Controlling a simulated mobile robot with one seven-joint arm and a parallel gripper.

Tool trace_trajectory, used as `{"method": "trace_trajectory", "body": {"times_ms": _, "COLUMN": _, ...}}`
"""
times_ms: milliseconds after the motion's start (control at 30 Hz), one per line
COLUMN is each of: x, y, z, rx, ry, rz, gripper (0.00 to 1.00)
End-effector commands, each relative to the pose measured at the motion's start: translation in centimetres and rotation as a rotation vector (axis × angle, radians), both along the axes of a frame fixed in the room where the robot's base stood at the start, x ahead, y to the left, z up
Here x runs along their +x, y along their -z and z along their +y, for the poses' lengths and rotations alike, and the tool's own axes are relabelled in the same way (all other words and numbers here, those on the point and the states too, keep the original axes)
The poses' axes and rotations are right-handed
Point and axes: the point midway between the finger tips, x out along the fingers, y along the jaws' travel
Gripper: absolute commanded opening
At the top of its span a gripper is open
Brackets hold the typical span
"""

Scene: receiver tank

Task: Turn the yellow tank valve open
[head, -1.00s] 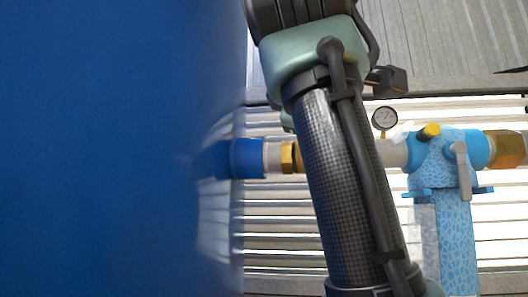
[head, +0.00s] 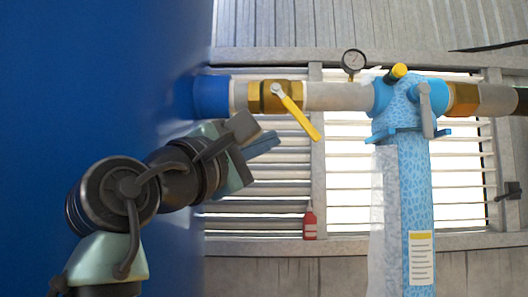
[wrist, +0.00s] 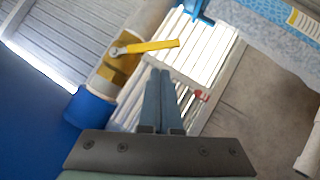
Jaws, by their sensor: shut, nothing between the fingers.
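The yellow valve handle (head: 299,115) slants down to the right from its pivot on the brass valve body (head: 259,97), which sits in the horizontal pipe beside the blue tank (head: 100,70). In the wrist view the handle (wrist: 155,46) lies across the picture just beyond my fingertips, with the brass body (wrist: 113,69) to the left. My gripper (head: 276,138) is below the brass body and left of the handle's free end in the head view. Its blue-grey fingers (wrist: 160,73) are closed together and empty. A gap shows between fingertips and handle; its depth is unclear.
A pressure gauge (head: 354,62) stands on the pipe. A light-blue patterned post (head: 407,200) carries a fitting with a grey lever (head: 427,112). A red bottle (head: 310,223) stands on a ledge before the bright slatted window. The blue tank fills the left side.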

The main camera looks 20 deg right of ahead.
Motion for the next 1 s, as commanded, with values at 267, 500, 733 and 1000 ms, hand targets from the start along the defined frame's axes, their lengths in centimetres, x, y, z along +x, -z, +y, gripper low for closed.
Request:
{"method": "trace_trajectory", "body": {"times_ms": 267, "x": -1.0, "y": 1.9, "z": 1.7, "rx": -0.177, "ry": 0.141, "rz": 0.062, "gripper": 0.0}}
{"method": "trace_trajectory", "body": {"times_ms": 500, "x": 0.6, "y": 0.0, "z": -0.6, "rx": -0.18, "ry": 0.147, "rz": 0.064, "gripper": 0.0}}
{"method": "trace_trajectory", "body": {"times_ms": 733, "x": 2.8, "y": -1.7, "z": -3.7, "rx": -0.178, "ry": 0.145, "rz": 0.065, "gripper": 0.0}}
{"method": "trace_trajectory", "body": {"times_ms": 1000, "x": 4.1, "y": -2.4, "z": -5.4, "rx": -0.179, "ry": 0.144, "rz": 0.063, "gripper": 0.0}}
